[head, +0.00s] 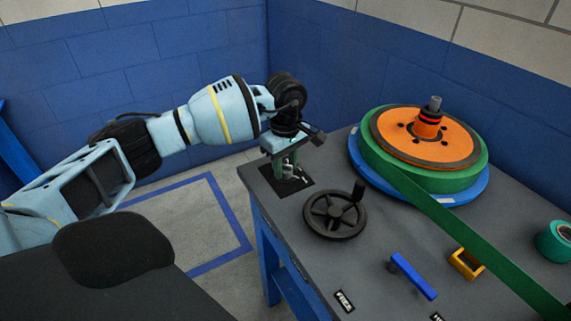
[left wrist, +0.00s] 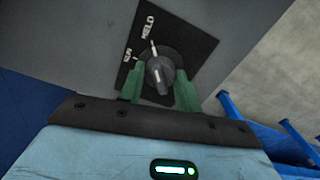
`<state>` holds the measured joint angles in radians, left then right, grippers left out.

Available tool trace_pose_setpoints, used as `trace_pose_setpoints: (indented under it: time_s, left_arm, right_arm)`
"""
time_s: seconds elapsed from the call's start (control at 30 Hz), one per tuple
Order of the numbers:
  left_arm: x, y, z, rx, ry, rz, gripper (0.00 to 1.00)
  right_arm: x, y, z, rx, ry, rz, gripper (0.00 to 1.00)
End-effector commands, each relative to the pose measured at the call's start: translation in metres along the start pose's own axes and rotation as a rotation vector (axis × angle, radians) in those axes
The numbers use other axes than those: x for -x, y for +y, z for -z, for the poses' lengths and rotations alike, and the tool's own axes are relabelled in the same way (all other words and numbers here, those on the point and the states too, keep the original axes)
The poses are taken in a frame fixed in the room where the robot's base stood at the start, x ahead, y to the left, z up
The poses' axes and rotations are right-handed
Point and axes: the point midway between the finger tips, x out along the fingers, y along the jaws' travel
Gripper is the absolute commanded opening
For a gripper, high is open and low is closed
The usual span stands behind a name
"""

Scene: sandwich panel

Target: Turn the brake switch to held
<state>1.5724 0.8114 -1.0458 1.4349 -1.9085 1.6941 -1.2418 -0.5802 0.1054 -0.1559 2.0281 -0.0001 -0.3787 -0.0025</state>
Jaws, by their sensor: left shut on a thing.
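The brake switch is a grey round knob (left wrist: 160,72) on a black square plate (left wrist: 190,45) in the left wrist view. White HELD lettering (left wrist: 147,27) and a smaller label (left wrist: 128,55), hard to read, are on the plate. A white tick stands at the knob's edge near HELD; the knob's exact setting is hard to tell. In the head view the plate (head: 303,184) lies at the table's left corner. My left gripper (head: 285,168) points down over it, its green fingers (left wrist: 159,88) shut on the knob from both sides. My right gripper is not in view.
A black handwheel (head: 335,212) stands close to the plate. Behind it is an orange and green reel (head: 425,150) with a green strip (head: 465,240) crossing the table. A blue lever (head: 412,276), yellow bracket (head: 466,264) and green roll (head: 555,241) are nearer the right. Blue walls enclose the back.

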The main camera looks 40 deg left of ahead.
Motion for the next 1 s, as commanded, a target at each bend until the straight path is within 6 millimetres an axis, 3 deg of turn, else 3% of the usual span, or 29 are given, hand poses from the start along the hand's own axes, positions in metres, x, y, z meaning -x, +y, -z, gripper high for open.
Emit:
trace_pose_setpoints:
  time_s: [0.1, 0.13, 0.3, 0.67, 1.0]
  left_arm:
    - [0.0, 0.0, 0.0, -0.002, 0.0, 0.0, 0.11]
    - [0.0, 0.0, 0.0, -0.002, 0.0, 0.0, 0.35]
    - [0.0, 0.0, 0.0, -0.001, 0.0, 0.0, 0.55]
    - [0.006, 0.001, 0.0, 0.0, 0.0, -0.001, 0.55]
    - [0.056, 0.0, 0.0, 0.0, 0.0, -0.002, 0.55]
  right_arm:
    - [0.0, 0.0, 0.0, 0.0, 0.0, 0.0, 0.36]
    - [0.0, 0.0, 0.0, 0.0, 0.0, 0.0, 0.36]
    - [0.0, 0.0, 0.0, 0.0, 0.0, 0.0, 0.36]
    - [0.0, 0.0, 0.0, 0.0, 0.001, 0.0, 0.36]
    - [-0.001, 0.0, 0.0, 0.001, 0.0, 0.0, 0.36]
